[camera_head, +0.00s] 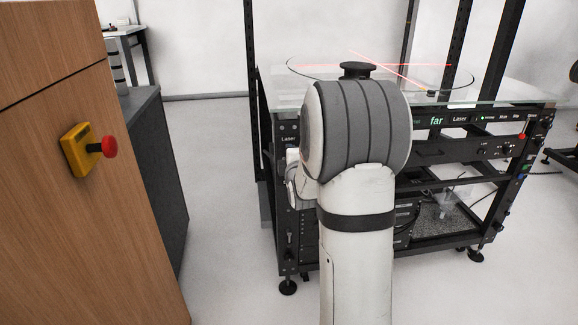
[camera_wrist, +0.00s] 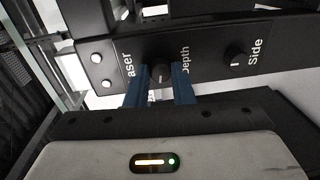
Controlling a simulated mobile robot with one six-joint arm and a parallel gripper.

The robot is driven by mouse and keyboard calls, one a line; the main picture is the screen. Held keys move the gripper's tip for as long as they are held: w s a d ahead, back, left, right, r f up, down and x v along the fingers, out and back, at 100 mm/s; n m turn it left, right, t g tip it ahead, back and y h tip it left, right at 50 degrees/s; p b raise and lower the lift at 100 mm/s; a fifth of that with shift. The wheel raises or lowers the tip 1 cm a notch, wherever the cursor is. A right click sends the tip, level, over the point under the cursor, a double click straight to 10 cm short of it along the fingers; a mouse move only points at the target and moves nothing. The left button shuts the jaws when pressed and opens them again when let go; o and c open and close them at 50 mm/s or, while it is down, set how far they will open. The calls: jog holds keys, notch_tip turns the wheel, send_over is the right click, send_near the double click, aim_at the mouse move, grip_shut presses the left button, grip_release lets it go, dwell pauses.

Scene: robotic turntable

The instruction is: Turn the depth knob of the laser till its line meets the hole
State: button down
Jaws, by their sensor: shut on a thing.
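The depth knob (camera_wrist: 161,70) is a small black knob with a pale mark, on a dark panel beside the word "Depth" in the wrist view. My gripper (camera_wrist: 160,78) has its two blue fingers on either side of this knob, shut on it. In the head view my own arm hides the gripper and the knob. Red laser lines (camera_head: 400,66) cross over the round glass turntable (camera_head: 300,72). A green "far" shows on the front panel (camera_head: 436,121). I cannot make out the hole clearly.
A second knob (camera_wrist: 235,59), labelled "Side", sits to the right on the same panel. A black hub (camera_head: 357,70) stands on the glass. A wooden cabinet (camera_head: 60,230) with a red stop button (camera_head: 109,147) is at the left. Floor between cabinet and frame is clear.

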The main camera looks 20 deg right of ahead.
jog(key=shift+a+f+n+h+b, duration=0.1)
jog(key=shift+n+h+b, duration=0.2)
jog(key=shift+n+b, duration=1.35)
jog(key=shift+n, duration=0.25)
jog(key=c, duration=1.3)
grip_release()
jog(key=shift+o, duration=0.2)
jog(key=p+v, duration=0.2)
jog(key=v, duration=0.5)
jog(key=shift+s, duration=0.35)
jog(key=shift+a, duration=0.1)
